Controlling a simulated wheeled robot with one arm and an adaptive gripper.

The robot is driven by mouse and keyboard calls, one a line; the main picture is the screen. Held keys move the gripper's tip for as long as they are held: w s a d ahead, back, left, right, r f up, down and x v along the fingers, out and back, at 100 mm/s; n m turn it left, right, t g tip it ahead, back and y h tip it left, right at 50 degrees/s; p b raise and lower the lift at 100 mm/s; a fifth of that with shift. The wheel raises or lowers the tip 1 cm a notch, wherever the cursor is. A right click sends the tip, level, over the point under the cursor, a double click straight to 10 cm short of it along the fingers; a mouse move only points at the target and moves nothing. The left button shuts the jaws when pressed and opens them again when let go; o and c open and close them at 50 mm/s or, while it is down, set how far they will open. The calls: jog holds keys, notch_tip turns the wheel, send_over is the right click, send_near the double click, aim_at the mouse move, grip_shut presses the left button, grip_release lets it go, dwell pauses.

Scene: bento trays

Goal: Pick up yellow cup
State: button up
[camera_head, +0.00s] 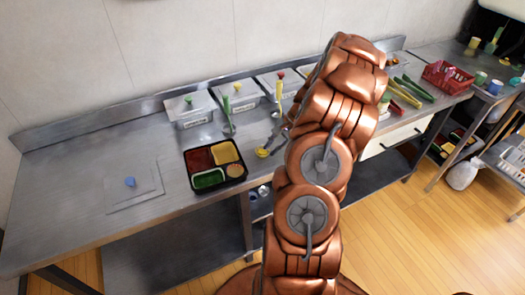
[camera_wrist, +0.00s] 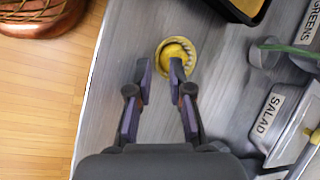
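The yellow cup (camera_wrist: 164,46) stands on the steel counter in the wrist view, seen from above with a round yellow inside. It also shows in the head view (camera_head: 262,152), just right of the black bento tray. My gripper (camera_wrist: 160,72) is open, with its two fingers apart and nothing held between them. The right fingertip overlaps the cup's near side in the picture; I cannot tell whether they touch. The left fingertip is left of the cup. In the head view my arm hides part of the counter around the gripper.
The black bento tray (camera_head: 214,187) with red, yellow and green fillings lies close by. Lidded steel containers (camera_head: 189,116) line the wall, one labelled SALAD (camera_wrist: 270,112) in the wrist view. A red basket (camera_head: 447,76) stands far right. The counter's left part is mostly clear.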

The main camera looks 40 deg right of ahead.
aim_at(263, 153)
jog(key=shift+x, duration=1.2)
grip_shut()
jog(key=shift+r, duration=0.15)
